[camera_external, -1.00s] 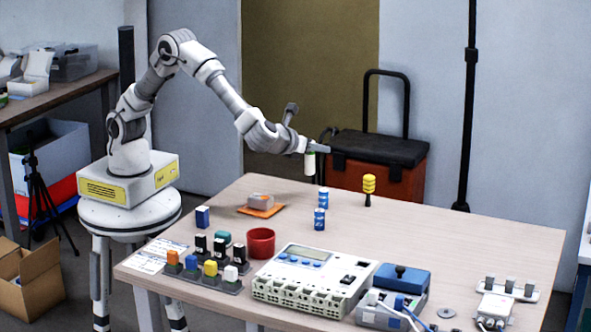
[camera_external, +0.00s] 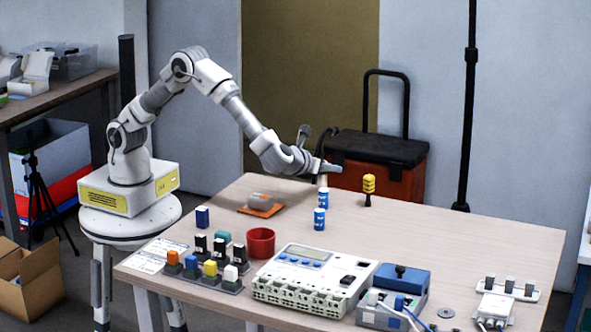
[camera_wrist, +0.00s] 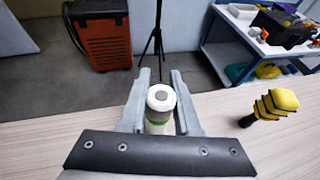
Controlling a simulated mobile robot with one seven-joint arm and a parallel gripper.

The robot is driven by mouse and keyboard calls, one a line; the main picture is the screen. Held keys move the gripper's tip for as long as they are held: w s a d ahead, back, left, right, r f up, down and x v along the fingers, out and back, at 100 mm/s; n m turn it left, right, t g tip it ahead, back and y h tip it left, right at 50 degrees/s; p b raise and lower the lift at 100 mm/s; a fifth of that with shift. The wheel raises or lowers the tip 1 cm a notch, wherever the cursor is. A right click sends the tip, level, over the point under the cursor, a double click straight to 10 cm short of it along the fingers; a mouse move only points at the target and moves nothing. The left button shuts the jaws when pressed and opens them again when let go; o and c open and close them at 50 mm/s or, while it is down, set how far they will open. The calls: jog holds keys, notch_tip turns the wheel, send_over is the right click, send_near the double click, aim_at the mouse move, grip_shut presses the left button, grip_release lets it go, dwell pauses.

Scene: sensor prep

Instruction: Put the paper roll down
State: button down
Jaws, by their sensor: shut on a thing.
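The paper roll (camera_wrist: 160,112) is a white upright cylinder with a grey core and a green band. In the wrist view it stands between the two fingers of my gripper (camera_wrist: 160,78), which is shut on it. In the outside view my gripper (camera_external: 327,172) is low over the far part of the table. Only a small pale piece of the roll shows there, just above a blue-and-white can; the rest is hidden. Whether its bottom touches the table I cannot tell.
Two blue-and-white cans (camera_external: 320,219) stand close by on the table (camera_external: 430,230). A yellow ribbed object (camera_external: 369,186) stands to the right. An orange pad (camera_external: 262,210) with a grey block lies left. Table right of the yellow object is clear.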

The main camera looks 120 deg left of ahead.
jog(key=c, duration=0.6)
grip_release()
jog(key=shift+f, duration=0.15)
jog(key=shift+c, duration=0.2)
jog(key=shift+r, duration=0.25)
jog(key=p+v, duration=0.3)
jog(key=v, duration=0.9)
jog(key=s+a+r+n+g+h, duration=0.1)
jog(key=s+r+n+h, duration=0.15)
jog(key=s, duration=0.35)
jog(key=s+a+r+n+h, duration=0.1)
jog(key=s+r+n+h, duration=0.1)
jog(key=s+r+n, duration=0.3)
jog(key=s+a+r+n+g+h, duration=0.1)
jog(key=s+a+n+h, duration=0.15)
jog(key=s, duration=0.35)
jog(key=s+d+n+t+h, duration=0.2)
jog(key=s+n, duration=0.3)
jog(key=s, duration=0.3)
jog(key=s+d+n+t+h, duration=0.2)
jog(key=s+d+n+h, duration=0.2)
jog(key=s+n, duration=0.2)
jog(key=s, duration=0.2)
jog(key=shift+s+d+r, duration=0.3)
jog(key=shift+s+r, duration=0.05)
jog(key=shift+r, duration=0.05)
